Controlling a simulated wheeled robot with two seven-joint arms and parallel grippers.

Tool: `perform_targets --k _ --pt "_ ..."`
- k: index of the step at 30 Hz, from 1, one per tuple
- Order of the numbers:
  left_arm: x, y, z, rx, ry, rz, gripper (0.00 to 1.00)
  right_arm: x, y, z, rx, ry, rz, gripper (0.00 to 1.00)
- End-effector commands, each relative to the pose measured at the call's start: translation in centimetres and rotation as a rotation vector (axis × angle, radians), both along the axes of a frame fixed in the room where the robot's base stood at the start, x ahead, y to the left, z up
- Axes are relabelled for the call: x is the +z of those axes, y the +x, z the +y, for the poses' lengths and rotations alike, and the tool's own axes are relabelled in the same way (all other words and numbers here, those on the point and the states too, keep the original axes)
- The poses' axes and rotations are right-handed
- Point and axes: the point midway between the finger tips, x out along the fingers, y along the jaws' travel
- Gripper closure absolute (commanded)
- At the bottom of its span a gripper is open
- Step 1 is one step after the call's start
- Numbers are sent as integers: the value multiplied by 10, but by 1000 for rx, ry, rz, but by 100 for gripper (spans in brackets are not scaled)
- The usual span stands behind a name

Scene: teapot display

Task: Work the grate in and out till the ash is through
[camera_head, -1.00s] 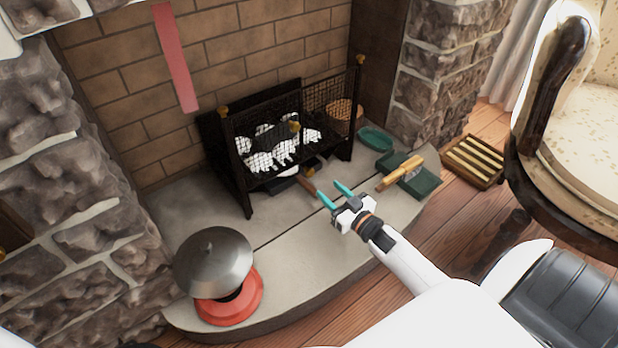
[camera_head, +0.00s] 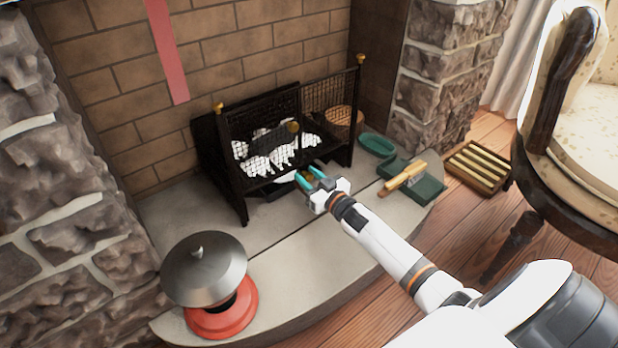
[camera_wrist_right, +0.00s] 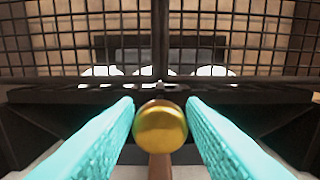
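The black grate basket (camera_head: 240,190) stands on the hearth against the brick back, with mesh at its front. Dark chunks and white ash (camera_head: 268,162) lie inside it. A dark pan (camera_head: 268,191) shows partly beneath. In the right wrist view, a round brass knob (camera_wrist_right: 161,126) on a brown handle (camera_wrist_right: 160,165) sits between the fingertips of my right gripper (camera_head: 312,177). The teal fingers are apart, one on each side of the knob; no firm grip shows. The gripper hides the knob in the head view. My left gripper is out of view.
A slatted crate (camera_head: 484,165) and armchair (camera_head: 590,130) stand beyond. The front hearth is mostly bare.

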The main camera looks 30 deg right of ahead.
Motion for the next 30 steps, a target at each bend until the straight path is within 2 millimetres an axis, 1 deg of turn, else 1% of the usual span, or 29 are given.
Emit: perform_targets --k 1,6,10,12,14,18,21,24,30 --pt "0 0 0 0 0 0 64 0 0 0 0 0 0 72" --pt "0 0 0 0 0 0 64 0 0 0 0 0 0 99" --pt "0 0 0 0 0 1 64 0 -1 0 0 0 -1 100" --pt "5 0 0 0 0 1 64 1 -4 0 0 2 1 100" --pt "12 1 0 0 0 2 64 3 -10 0 1 4 1 100" --pt "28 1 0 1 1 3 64 4 -31 -2 1 4 2 100" --pt "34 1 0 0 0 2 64 3 -41 -2 1 2 1 100" --pt "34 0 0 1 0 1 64 1 -45 -3 1 2 -1 100" --pt "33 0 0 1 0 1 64 -1 -46 -2 2 1 -1 100"
